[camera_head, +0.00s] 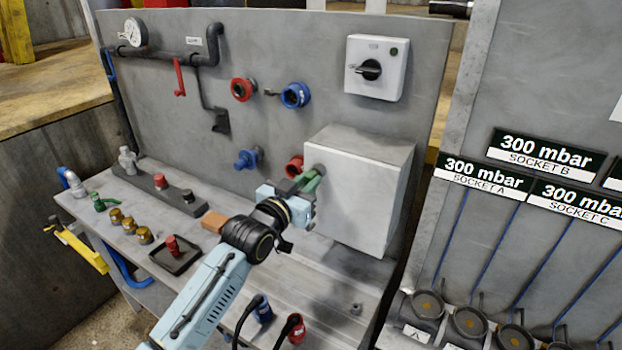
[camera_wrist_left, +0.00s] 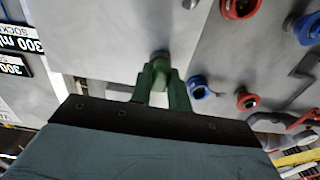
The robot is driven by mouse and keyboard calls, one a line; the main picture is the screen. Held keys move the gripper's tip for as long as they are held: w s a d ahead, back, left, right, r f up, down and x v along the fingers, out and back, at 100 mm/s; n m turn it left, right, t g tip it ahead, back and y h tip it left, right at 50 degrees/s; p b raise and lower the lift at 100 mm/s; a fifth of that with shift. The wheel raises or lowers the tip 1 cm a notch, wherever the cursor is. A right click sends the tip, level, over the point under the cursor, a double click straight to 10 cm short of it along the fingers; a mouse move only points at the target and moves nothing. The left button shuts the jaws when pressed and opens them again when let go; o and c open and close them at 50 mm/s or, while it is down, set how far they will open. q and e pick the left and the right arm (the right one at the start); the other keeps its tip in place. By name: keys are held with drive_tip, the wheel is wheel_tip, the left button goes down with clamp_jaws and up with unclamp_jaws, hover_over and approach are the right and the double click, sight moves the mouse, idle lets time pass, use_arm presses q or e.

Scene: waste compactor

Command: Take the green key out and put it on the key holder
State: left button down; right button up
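My left gripper (camera_head: 308,183) is at the left side of the light grey box (camera_head: 372,185) on the panel. Green parts (camera_wrist_left: 160,76) reach from it to a grey round lock (camera_wrist_left: 160,55) on the box face in the left wrist view. The green key seems to be among these green parts, at the lock, but I cannot separate it clearly from the fingers. A gap shows between the two green prongs near the palm; whether their tips clamp the key is unclear. I cannot make out a key holder for certain. My right gripper is not in view.
Red and blue sockets (camera_head: 295,95) are on the panel near the box, with a rotary switch (camera_head: 371,68) above. On the bench are brass fittings (camera_head: 129,225), a dark tray (camera_head: 176,255), a brown block (camera_head: 214,221) and plugs (camera_head: 295,328).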

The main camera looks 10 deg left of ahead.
use_arm(q)
drive_tip(key=shift+s+a+p, duration=0.2)
drive_tip(key=shift+s+p, duration=0.25)
drive_tip(key=shift+p, duration=0.15)
idle(0.7)
drive_tip(key=shift+s+a, duration=0.15)
drive_tip(key=shift+s, duration=0.15)
drive_tip(key=shift+p+v, duration=1.7)
drive_tip(key=shift+v, duration=0.45)
